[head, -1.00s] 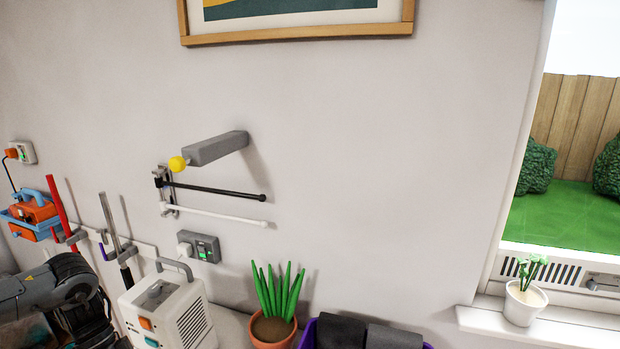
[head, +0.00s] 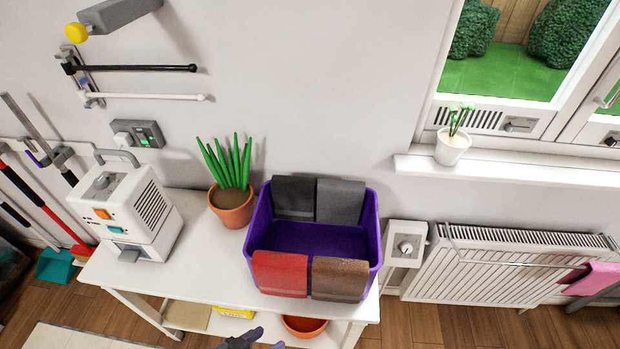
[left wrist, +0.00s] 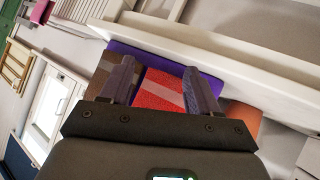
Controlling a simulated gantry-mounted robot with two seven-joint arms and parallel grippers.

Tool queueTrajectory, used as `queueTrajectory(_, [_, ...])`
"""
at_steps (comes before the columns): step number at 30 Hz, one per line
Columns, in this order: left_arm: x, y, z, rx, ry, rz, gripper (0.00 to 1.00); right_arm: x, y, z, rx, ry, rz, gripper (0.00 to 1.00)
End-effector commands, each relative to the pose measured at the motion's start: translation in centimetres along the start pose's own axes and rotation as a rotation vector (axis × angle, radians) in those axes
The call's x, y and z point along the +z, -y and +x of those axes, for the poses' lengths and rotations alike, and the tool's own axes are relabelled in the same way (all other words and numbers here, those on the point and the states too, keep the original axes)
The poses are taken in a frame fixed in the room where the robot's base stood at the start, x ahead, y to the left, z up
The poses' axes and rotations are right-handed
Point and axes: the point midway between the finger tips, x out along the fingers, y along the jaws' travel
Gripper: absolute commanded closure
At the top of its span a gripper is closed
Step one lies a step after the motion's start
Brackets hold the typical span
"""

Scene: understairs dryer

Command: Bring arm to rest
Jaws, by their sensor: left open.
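My left gripper (head: 262,341) just enters the bottom edge of the head view, in front of the white table (head: 215,270). Its two fingers are apart with nothing between them. It also shows in the left wrist view (left wrist: 160,85). There, the red cloth (left wrist: 162,92) and the purple bin (left wrist: 205,82) lie beyond the open fingers, apart from them as far as I can tell. In the head view the purple bin (head: 312,240) stands on the table with dark, red and brown cloths over its rim. The rest of my left arm is out of the head view. My right gripper is not in view.
A potted plant (head: 230,205) and a white appliance (head: 130,215) stand left of the bin. A radiator (head: 480,265) with a pink cloth (head: 595,278) is at the right. Wall rails (head: 140,68) hang at upper left. An orange pot (head: 303,325) sits below the tabletop.

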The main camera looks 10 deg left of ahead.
Motion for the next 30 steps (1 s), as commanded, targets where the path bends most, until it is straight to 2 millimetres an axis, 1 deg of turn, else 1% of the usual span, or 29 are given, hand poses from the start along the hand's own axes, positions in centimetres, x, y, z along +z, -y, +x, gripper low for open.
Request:
queueTrajectory(1, [-1.1, -0.4, -0.4, -0.067, 0.003, -0.037, 0.39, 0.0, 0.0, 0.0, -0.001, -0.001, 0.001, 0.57])
queueTrajectory(3, [-1.7, 0.0, -1.2, -0.159, 0.046, -0.067, 0.39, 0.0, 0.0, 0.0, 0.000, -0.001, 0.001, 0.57])
queueTrajectory(5, [-1.8, 0.4, -2.2, -0.223, 0.098, -0.084, 0.39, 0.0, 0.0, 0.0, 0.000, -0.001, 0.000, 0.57])
queueTrajectory(7, [-1.5, 0.9, -3.4, -0.280, 0.172, -0.088, 0.39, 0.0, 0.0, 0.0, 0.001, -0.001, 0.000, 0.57])
queueTrajectory(11, [0.2, 2.1, -5.9, -0.353, 0.338, -0.065, 0.39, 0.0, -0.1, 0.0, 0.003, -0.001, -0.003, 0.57])
queueTrajectory(14, [2.2, 2.7, -7.7, -0.378, 0.484, -0.042, 0.39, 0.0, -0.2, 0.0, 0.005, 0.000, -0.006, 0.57])
queueTrajectory(16, [4.0, 2.8, -8.8, -0.367, 0.605, 0.011, 0.39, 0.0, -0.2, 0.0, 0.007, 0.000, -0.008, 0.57])
queueTrajectory(17, [3.9, 2.7, -9.0, -0.353, 0.623, 0.057, 0.39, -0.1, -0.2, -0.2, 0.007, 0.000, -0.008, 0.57])
queueTrajectory(18, [1.9, 2.0, -10.2, -0.356, 0.613, 0.048, 0.39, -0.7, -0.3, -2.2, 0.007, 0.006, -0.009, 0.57])
queueTrajectory(20, [0.8, 1.6, -11.0, -0.357, 0.612, 0.047, 0.39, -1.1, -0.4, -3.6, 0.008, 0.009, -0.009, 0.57])
queueTrajectory(23, [-1.2, 1.0, -12.4, -0.357, 0.611, 0.046, 0.39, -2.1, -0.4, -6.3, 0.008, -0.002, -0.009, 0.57])
queueTrajectory(26, [-3.5, 0.2, -14.1, -0.357, 0.611, 0.046, 0.39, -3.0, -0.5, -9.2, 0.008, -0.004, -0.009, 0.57])
queueTrajectory(30, [-7.0, -1.1, -16.6, -0.357, 0.611, 0.046, 0.39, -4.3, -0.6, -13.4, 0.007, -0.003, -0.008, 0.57])
